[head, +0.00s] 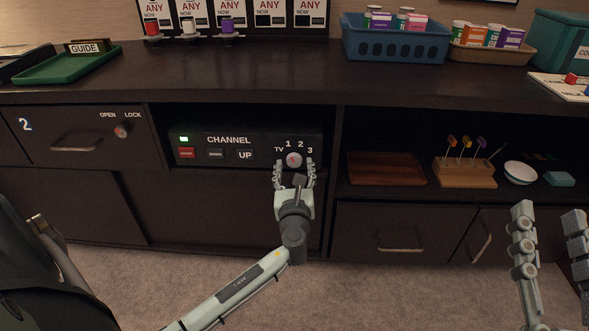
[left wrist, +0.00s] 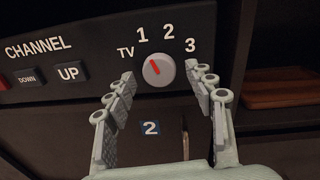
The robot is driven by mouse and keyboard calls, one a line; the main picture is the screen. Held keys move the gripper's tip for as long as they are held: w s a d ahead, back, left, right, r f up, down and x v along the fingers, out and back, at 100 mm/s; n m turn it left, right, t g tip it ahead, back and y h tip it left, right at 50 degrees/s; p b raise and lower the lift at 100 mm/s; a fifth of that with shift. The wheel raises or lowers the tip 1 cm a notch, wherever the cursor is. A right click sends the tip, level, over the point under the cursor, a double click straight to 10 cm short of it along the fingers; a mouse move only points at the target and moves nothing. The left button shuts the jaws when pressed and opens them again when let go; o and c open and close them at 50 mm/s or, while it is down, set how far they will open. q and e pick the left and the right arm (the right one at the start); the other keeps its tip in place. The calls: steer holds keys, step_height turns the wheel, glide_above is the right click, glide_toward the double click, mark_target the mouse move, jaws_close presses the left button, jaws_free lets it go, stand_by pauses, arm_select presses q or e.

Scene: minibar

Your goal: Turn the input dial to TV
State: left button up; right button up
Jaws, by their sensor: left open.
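The input dial (head: 294,160) is a small round light-grey knob with a red mark, on the right of the dark channel box (head: 250,158). In the left wrist view the dial (left wrist: 159,70) has TV, 1, 2 and 3 printed around it. Its red mark points up and left, roughly toward the 1; TV is further left. My left gripper (head: 294,166) is open, its fingers on either side of the dial; I cannot tell whether they touch it. My right gripper (head: 549,211) is open and empty at the lower right, away from the box.
A red button (head: 186,153), a DOWN button (head: 216,154) and an UP button (head: 246,154) sit left of the dial. The box stands in a recess under the dark counter (head: 300,80). A wooden tray (head: 386,170) and a stick holder (head: 464,173) stand on the shelf to the right.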

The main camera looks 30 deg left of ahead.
arm_select(q)
steer(key=shift+c, duration=0.5)
steer(key=c, duration=1.1)
steer(key=shift+n, duration=1.4)
steer(key=shift+d+n, duration=0.1)
steer(key=shift+n, duration=0.7)
steer(key=shift+n+h, duration=0.3)
steer(key=shift+n, duration=0.7)
steer(key=shift+n+b, duration=0.4)
steer(key=shift+n, duration=0.3)
arm_select(e)
steer(key=shift+s+d+r+t, duration=0.1)
steer(key=shift+d+r+t, duration=0.2)
steer(key=shift+r+t, duration=0.5)
